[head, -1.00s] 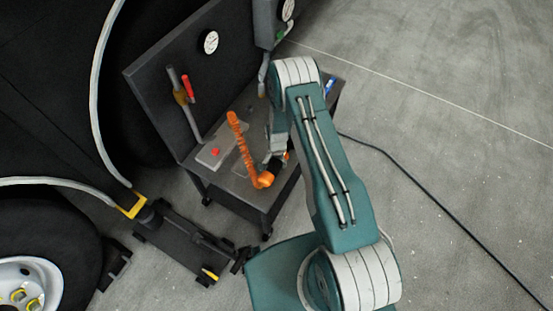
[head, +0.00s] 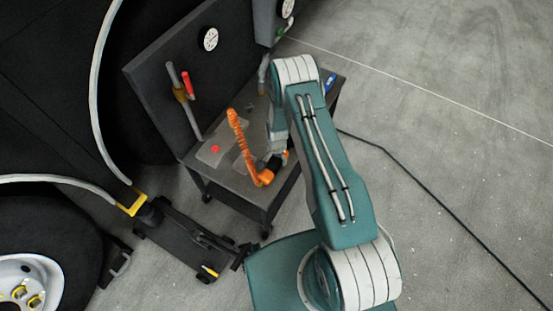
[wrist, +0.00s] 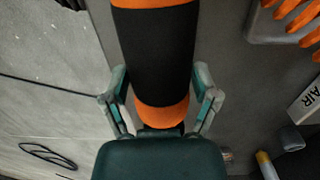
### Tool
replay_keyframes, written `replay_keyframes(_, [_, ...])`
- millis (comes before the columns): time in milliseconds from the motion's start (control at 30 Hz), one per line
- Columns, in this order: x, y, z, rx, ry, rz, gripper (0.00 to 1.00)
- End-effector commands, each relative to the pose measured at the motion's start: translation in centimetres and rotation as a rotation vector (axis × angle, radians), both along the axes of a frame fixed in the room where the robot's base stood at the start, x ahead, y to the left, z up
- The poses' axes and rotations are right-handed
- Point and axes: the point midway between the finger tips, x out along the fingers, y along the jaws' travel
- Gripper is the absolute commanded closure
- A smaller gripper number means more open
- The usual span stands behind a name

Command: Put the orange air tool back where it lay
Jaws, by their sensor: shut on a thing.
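The orange air tool (head: 264,178) has a black grip between orange ends. In the head view it is low over or on the dark cart top, near the front right edge; I cannot tell whether it touches. My gripper (wrist: 160,78) is shut around the tool's black and orange body (wrist: 154,45), one finger on each side in the wrist view. In the head view my gripper (head: 274,157) is partly hidden behind my arm. An orange coiled hose (head: 237,131) stretches from beside the tool towards the back left.
The cart (head: 230,193) has a grey plate with a red button (head: 215,149) and an upright back panel (head: 150,85) with a gauge (head: 209,39). A blue item (head: 330,83) lies at its far corner. A jack (head: 185,240) and a wheel (head: 40,250) stand left. Open floor lies right.

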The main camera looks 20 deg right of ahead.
Motion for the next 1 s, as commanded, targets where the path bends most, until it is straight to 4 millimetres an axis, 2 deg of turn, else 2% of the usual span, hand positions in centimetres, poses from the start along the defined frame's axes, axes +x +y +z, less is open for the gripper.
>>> replay_keyframes(533, [0.14,-0.02,-0.23,-0.001,-0.002,0.000,0.83])
replay_keyframes(567, [0.13,-0.01,-0.25,0.000,-0.001,0.000,0.09])
replay_keyframes(600, [0.13,-0.01,-0.25,0.000,-0.001,0.000,0.00])
replay_keyframes(1000, [-0.10,0.00,-0.30,0.000,0.003,0.000,0.00])
